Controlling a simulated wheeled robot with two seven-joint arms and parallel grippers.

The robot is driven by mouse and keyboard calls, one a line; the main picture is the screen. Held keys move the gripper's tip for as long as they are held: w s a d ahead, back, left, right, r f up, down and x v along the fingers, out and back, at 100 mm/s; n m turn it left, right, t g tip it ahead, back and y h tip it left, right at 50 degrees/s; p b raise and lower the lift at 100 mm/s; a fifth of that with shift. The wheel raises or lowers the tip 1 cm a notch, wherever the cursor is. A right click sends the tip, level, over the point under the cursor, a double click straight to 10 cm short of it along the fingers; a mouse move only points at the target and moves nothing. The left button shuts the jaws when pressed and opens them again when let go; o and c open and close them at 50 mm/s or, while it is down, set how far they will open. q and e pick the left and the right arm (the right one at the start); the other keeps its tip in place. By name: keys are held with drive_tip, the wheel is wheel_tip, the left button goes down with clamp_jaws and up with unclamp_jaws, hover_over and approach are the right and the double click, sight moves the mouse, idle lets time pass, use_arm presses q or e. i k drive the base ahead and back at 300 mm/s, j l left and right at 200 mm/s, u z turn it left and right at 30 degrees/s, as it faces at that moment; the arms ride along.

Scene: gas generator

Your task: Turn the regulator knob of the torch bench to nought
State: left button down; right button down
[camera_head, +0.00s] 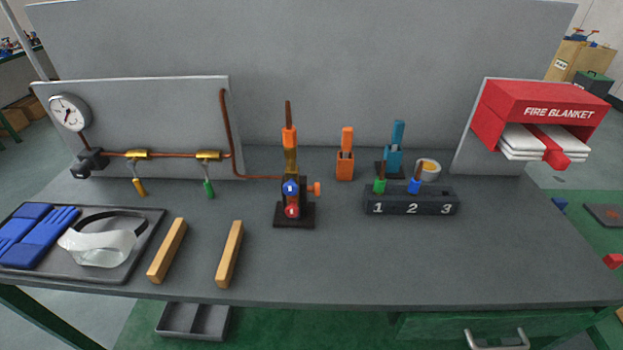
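The torch bench (330,270) is a grey-topped table. A torch (290,160) stands upright on a dark base, with a blue knob (290,188) and a red knob (292,211) on its front and an orange knob (315,189) on its right side. A round white gauge (69,112) is at the left above a black block (90,162) on the copper pipe. I cannot tell which part is the regulator knob, nor read the gauge. Neither gripper is in view.
Brass valves with yellow (139,187) and green (208,188) handles sit on the pipe. Wooden bars (168,250), a tray (140,262) with gloves and goggles, a numbered block (410,201) and a fire blanket box (540,110) surround the torch. The bench's front right is clear.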

sight(80, 171)
drive_tip(key=u, duration=1.65)
